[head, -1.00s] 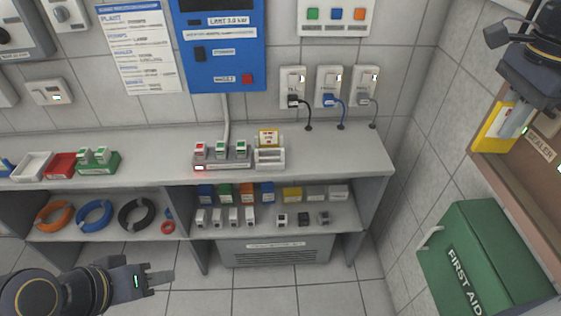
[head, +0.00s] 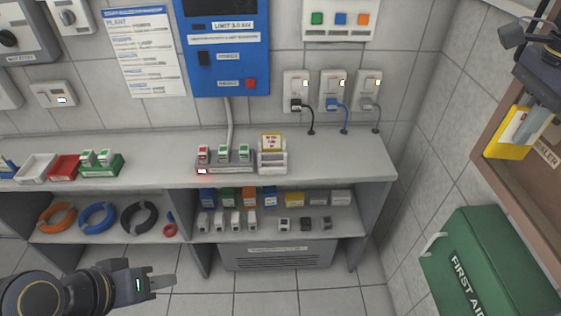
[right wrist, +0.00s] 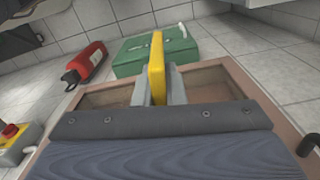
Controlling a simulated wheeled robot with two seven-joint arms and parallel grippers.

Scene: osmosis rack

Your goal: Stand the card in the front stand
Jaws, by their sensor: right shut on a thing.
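A red extinguisher (right wrist: 86,64) shows in the right wrist view. The switch block (head: 225,166) is left of the stand. The bench top (head: 340,165) right of the stand is clear.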

